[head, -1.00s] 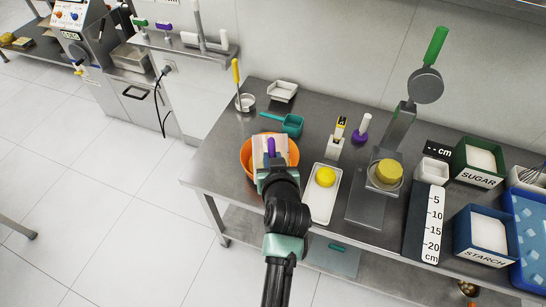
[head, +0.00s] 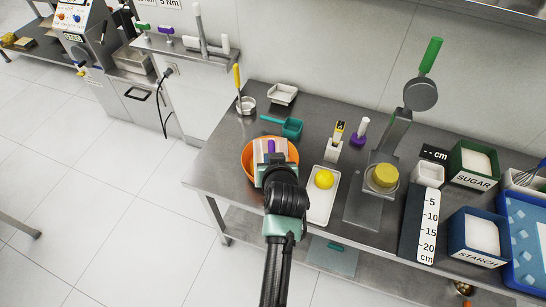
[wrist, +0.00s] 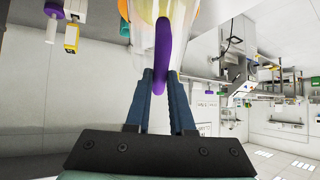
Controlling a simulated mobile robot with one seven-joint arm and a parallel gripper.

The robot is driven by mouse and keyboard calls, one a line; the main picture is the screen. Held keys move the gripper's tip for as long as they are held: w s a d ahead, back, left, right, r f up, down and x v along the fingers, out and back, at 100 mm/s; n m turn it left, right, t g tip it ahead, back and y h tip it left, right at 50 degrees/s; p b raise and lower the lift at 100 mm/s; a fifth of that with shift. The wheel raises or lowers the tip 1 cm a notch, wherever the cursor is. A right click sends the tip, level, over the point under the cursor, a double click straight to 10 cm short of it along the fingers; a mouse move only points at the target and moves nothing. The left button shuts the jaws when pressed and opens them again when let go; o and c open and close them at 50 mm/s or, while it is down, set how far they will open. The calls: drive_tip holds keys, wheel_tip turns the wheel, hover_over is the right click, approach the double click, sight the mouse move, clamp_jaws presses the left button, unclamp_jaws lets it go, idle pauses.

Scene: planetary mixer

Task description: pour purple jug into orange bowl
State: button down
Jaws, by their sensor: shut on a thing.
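The jug (head: 262,150) is pale and see-through with a purple handle (head: 271,147). In the head view it is over the orange bowl (head: 248,164), covering much of the bowl's inside. My gripper (wrist: 161,78) is shut on the purple handle, which shows between the two fingers in the wrist view. The jug's body (wrist: 178,12) is cut off at the top of that view. My wrist hides the near side of the bowl in the head view. I cannot tell how far the jug is tilted or whether anything flows from it.
A white tray (head: 319,211) with a yellow ball (head: 323,179) stands close to the right of the bowl. A teal scoop (head: 291,128) lies behind it. The table's left front edge is near the bowl.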

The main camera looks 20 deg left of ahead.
sight(272, 149)
drive_tip(key=shift+r, duration=0.1)
drive_tip(key=shift+w+a+r+g+p, duration=0.25)
drive_tip(key=shift+w+g+p, duration=0.25)
drive_tip(key=shift+p, duration=0.35)
drive_tip(key=shift+w+f+h, duration=0.15)
drive_tip(key=shift+f+h, duration=0.05)
drive_tip(key=shift+h, duration=0.1)
drive_tip(key=shift+w+a+r+g+p, duration=0.2)
drive_tip(key=shift+w+g+p, duration=0.2)
drive_tip(key=shift+w+p, duration=0.05)
drive_tip(key=shift+w+a+f+g, duration=0.2)
drive_tip(key=shift+w+g, duration=0.1)
drive_tip(key=shift+g, duration=0.1)
drive_tip(key=shift+d, duration=0.1)
